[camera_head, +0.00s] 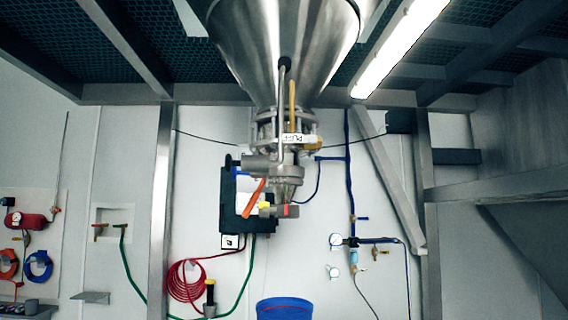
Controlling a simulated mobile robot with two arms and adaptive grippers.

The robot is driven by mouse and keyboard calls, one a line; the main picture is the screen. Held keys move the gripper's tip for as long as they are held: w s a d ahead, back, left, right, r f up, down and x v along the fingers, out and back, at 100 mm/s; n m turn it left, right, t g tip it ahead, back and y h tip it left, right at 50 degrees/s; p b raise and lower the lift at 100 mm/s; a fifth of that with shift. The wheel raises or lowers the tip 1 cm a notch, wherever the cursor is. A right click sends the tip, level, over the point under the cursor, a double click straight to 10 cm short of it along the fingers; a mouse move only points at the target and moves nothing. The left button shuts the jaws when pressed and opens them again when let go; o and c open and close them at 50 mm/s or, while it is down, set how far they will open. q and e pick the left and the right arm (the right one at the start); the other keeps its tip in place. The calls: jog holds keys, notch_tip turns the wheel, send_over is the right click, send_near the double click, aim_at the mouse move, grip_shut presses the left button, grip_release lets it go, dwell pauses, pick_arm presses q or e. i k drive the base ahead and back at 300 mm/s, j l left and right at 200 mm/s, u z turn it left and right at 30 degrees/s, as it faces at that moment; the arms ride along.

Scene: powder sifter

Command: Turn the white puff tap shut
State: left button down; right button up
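The white puff tap (298,138) shows as a small white piece lettered "PUFF" on the front of the valve assembly under the steel hopper (275,50). It lies roughly level across the assembly, with a yellowish part at its right end. I cannot tell from this distance whether the tap is open or shut. An upright yellow-brown rod (292,100) stands just above it, beside a thin metal rod with a dark knob (284,62). Neither of my grippers is in view, and nothing touches the tap.
An orange lever (254,198) slants below the tap, near the lower outlet (289,211) with its red band. A blue bin (284,309) stands below. Steel posts (160,210) and a diagonal brace (388,180) flank the hopper. Coiled red hose (187,283) hangs behind.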

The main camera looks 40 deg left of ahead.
aim_at(286, 137)
jog(key=l+u, duration=0.15)
jog(key=u, duration=0.3)
jog(key=l+u, duration=0.15)
jog(key=u, duration=0.3)
jog(key=l+u, duration=0.2)
jog(key=u, duration=0.25)
jog(key=i, duration=0.05)
